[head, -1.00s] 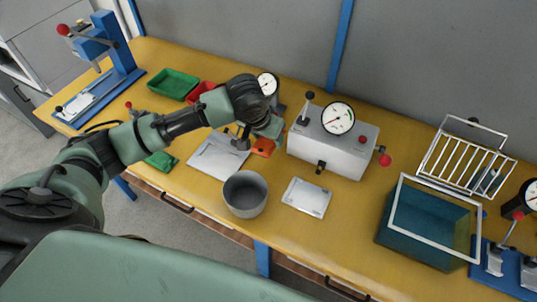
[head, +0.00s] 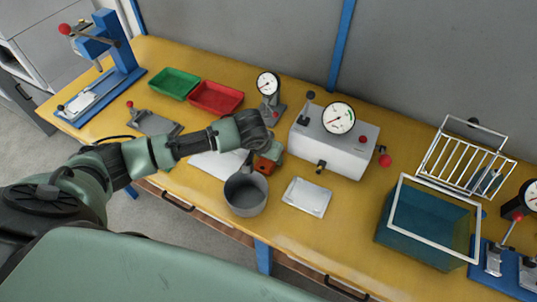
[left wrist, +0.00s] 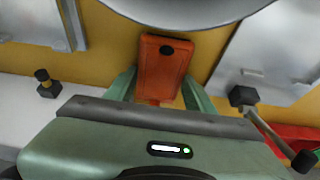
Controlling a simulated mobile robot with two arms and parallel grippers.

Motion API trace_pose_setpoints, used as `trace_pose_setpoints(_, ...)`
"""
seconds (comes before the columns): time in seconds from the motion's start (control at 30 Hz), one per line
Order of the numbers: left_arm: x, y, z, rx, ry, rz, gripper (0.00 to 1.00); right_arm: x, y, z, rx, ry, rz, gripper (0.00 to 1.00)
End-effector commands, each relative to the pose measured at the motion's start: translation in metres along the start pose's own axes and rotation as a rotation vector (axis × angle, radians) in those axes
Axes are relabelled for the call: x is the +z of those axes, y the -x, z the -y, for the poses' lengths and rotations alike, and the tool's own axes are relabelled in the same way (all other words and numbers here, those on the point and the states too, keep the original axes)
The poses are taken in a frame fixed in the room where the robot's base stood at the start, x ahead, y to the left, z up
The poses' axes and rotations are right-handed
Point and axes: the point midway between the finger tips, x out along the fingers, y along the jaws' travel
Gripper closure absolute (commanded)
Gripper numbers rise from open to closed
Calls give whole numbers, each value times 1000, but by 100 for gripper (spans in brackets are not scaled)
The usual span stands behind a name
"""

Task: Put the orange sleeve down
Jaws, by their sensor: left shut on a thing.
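The orange sleeve (head: 263,165) is a small flat block with a dark round spot, held in my left gripper (head: 271,154) in the head view. In the left wrist view the sleeve (left wrist: 163,72) lies between the two green fingers of the gripper (left wrist: 158,88), which is shut on it. The yellow table (head: 335,235) is beneath, but I cannot tell whether the sleeve touches it. My forearm and hand hide part of the area behind. My right gripper is not in view.
A grey pot (head: 245,194) stands just in front of the sleeve. A pale plate (head: 215,165) is to the left and a white box with a gauge (head: 332,145) to the right. A flat metal plate (head: 306,197) lies front right. Red (head: 216,98) and green (head: 174,84) trays are behind.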

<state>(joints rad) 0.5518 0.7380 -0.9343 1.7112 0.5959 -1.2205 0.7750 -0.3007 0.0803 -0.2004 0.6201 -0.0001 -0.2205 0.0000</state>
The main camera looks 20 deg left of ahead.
Motion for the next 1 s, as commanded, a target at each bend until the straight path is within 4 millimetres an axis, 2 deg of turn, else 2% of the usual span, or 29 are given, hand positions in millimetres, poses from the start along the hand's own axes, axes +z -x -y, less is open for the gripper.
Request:
trace_pose_setpoints(0.03, 1, -2, 0, 0, 1, 1, 94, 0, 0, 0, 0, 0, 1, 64)
trace_pose_setpoints(0.07, 1, -2, 0, 0, 1, 1, 41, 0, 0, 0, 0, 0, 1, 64)
trace_pose_setpoints(0.1, 1, -2, 0, 0, 0, 0, 30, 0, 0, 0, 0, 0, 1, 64)
trace_pose_setpoints(0.13, 1, -2, 0, 0, 0, 1, 24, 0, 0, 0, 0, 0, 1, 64)
trace_pose_setpoints(0.37, 1, -1, 0, 0, 0, 1, 24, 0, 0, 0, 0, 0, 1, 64)
trace_pose_setpoints(0.53, -1, 11, 0, 1, 0, -1, 24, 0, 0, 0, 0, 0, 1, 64)
trace_pose_setpoints(1.0, -1, 104, 0, 0, 0, -2, 24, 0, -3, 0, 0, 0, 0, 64)
